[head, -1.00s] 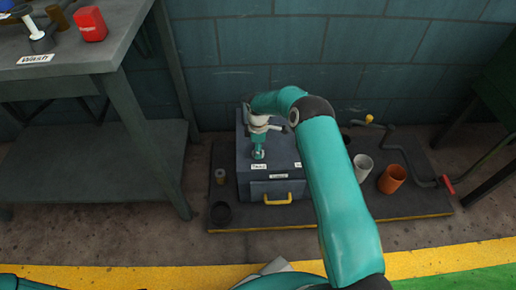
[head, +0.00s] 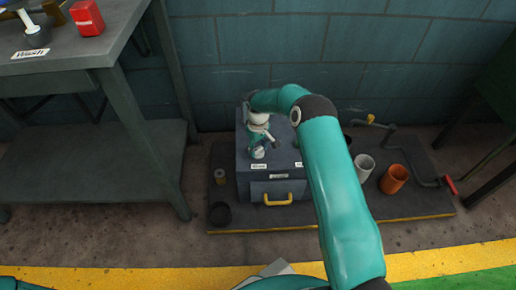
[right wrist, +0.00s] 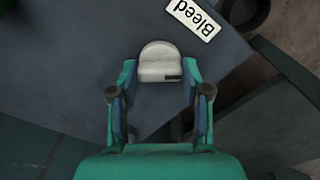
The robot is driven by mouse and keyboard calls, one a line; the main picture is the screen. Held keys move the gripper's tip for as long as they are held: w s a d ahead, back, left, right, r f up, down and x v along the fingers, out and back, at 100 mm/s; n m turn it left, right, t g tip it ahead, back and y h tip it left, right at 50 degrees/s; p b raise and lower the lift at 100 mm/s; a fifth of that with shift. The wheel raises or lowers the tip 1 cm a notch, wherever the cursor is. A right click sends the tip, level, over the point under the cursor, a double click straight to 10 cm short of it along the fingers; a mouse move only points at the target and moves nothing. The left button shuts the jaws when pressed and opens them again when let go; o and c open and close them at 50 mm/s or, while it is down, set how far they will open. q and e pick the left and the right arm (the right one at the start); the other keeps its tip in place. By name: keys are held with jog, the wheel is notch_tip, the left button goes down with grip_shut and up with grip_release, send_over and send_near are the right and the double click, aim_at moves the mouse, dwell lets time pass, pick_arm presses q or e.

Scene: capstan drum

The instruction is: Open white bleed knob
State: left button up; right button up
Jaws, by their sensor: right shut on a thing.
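The white bleed knob (right wrist: 160,60) shows in the right wrist view between the two fingers of my right gripper (right wrist: 159,80), with a small dark mark on its near edge. The white label "Bleed" (right wrist: 194,18) lies beside it. In the head view the knob (head: 258,153) is on top of the dark grey box (head: 278,186), near its left side. My right gripper (head: 257,146) reaches down onto it from above and is shut on it; the fingers partly hide the knob. My left gripper is not in view.
The box has a yellow handle (head: 277,201) and stands on a dark platform (head: 330,222). A white cup (head: 363,166), an orange cup (head: 394,179) and a crank with a red grip (head: 449,185) are at the right. A grey workbench (head: 70,70) stands at the left.

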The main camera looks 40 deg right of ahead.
aim_at(257, 149)
jog(key=m, duration=0.3)
jog(key=shift+w+m, duration=0.15)
jog(key=shift+m, duration=0.15)
jog(key=shift+r+m+b, duration=0.1)
jog(key=shift+m+b, duration=0.2)
jog(key=shift+m, duration=1.6)
jog(key=o, duration=1.2)
jog(key=shift+c, duration=0.2)
notch_tip(257, 149, up, 12)
jog(key=shift+a, duration=0.1)
